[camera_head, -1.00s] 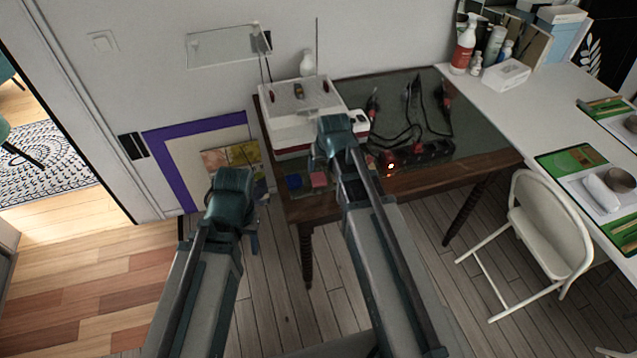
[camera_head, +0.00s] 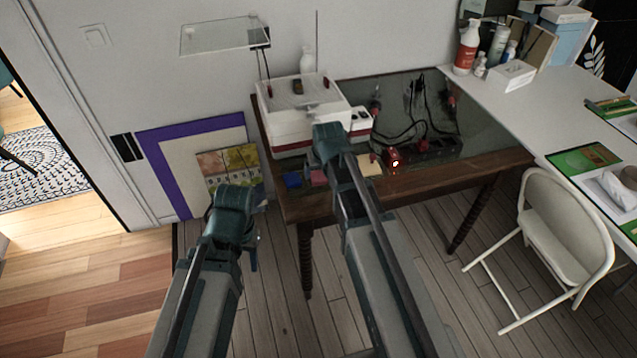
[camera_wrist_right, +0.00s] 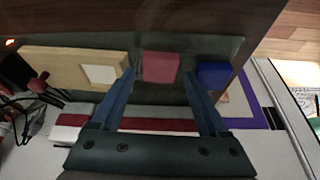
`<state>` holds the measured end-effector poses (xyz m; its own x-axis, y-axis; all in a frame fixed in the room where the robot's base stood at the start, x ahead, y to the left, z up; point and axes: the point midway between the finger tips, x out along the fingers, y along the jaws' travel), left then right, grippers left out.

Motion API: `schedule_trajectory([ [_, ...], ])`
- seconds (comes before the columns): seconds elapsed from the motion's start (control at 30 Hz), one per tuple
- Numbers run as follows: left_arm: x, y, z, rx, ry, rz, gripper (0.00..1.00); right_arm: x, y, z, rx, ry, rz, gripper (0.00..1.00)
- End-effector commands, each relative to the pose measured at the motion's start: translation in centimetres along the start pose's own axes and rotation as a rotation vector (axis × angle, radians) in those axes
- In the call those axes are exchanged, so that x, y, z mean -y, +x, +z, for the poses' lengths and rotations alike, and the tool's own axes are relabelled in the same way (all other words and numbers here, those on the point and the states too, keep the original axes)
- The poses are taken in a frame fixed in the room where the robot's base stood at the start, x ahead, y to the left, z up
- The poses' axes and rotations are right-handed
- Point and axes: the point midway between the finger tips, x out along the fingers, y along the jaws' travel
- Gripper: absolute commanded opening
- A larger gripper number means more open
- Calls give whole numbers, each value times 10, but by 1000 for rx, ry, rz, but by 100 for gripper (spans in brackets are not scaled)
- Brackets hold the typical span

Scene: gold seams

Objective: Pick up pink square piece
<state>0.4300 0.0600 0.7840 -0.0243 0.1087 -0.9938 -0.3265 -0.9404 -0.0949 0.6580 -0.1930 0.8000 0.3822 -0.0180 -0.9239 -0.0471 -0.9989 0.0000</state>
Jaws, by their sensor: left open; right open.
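The pink square piece (camera_head: 318,178) lies near the front left edge of the dark table, just left of my right wrist in the head view. In the right wrist view the pink piece (camera_wrist_right: 161,65) shows between and slightly beyond the two blue fingertips. My right gripper (camera_wrist_right: 160,78) is open and empty; I cannot tell its height above the table. A blue piece (camera_head: 292,180) lies to the left of the pink one in the head view and at right in the wrist view (camera_wrist_right: 214,74). My left gripper (camera_head: 258,222) is open beside the table's left edge, its fingers partly hidden.
A red-and-white box (camera_head: 292,106) with a clear lid stands behind the pieces. A cream piece (camera_head: 370,164) lies right of my right arm, near black cables and a small red glowing object (camera_head: 394,162). A white chair (camera_head: 565,225) stands at right.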

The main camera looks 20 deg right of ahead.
Motion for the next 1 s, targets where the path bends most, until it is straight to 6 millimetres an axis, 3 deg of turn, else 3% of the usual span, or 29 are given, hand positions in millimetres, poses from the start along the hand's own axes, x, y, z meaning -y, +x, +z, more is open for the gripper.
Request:
schedule_trajectory([
  [0.03, -1, 13, -1, 0, 0, 0, 50, 0, 14, 1, 0, 0, 0, 78],
  [0.13, -2, 21, -1, 0, 0, 0, 50, 0, 23, 1, 0, 0, 0, 78],
  [0.43, -2, 20, -1, 0, 0, 0, 50, 0, 22, 0, 0, 0, 0, 76],
  [0.83, -2, 21, -1, 0, 0, 0, 50, 0, 22, 0, 0, 0, 0, 4],
  [1.0, -2, 20, -1, 0, 0, 0, 50, 0, 22, 0, 0, 0, 0, 1],
])
